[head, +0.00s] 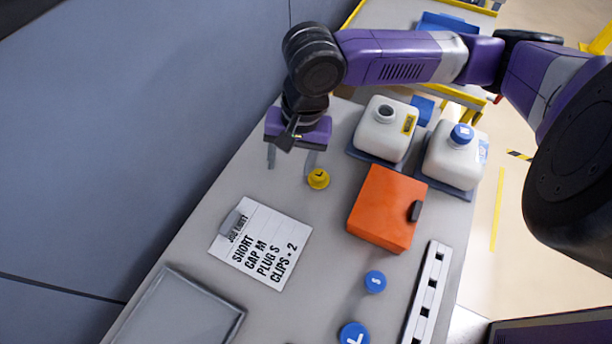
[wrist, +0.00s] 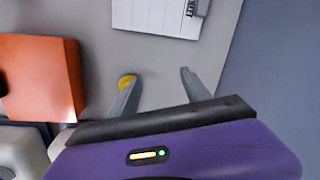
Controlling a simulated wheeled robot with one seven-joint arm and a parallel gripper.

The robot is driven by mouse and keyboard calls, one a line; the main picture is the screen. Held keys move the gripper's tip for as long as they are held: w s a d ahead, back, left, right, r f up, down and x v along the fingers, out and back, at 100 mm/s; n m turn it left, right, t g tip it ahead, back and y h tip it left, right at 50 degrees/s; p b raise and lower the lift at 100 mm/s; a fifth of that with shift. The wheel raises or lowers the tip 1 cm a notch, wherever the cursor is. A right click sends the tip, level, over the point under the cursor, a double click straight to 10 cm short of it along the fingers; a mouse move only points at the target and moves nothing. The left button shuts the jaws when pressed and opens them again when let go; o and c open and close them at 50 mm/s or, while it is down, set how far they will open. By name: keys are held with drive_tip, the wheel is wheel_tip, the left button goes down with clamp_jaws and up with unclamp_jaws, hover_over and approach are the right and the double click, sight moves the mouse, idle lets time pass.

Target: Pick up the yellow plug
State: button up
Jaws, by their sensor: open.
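The yellow plug (head: 318,179) is a small round piece with a dark letter on top, lying on the grey tabletop in the head view. My gripper (head: 291,160) is open and points down above the table, left of the plug. Its right finger is close to the plug in the head view; I cannot tell whether they touch. In the wrist view the plug (wrist: 126,79) shows at the tip of the left finger of my gripper (wrist: 158,78), partly hidden by it and not between the fingers. Nothing is held.
An orange box (head: 383,208) stands right of the plug. Two white jugs, one open (head: 383,130) and one blue-capped (head: 452,155), stand behind it. A job sheet (head: 260,243), blue caps (head: 375,281), a slotted rail (head: 428,292) and a grey tray (head: 185,310) lie nearer. A wall borders the left.

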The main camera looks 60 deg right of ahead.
drive_tip(key=m+g+h, duration=0.1)
hover_over(319, 175)
drive_tip(key=shift+w+a+f, duration=0.2)
drive_tip(key=shift+f, duration=0.3)
drive_tip(key=shift+s+d+f+g, duration=0.15)
drive_tip(key=shift+s+f, duration=0.05)
drive_tip(key=shift+f, duration=0.35)
drive_tip(key=shift+s+d+f+g, duration=0.1)
drive_tip(key=shift+s+f+g, duration=0.05)
drive_tip(key=shift+f, duration=0.4)
wheel_tip(319, 175, down, 6)
drive_tip(key=shift+w+a+r+p, duration=0.1)
drive_tip(key=shift+w+r+p, duration=0.05)
drive_tip(key=shift+p, duration=0.2)
drive_tip(key=shift+c, duration=0.3)
drive_tip(key=c, duration=1.1)
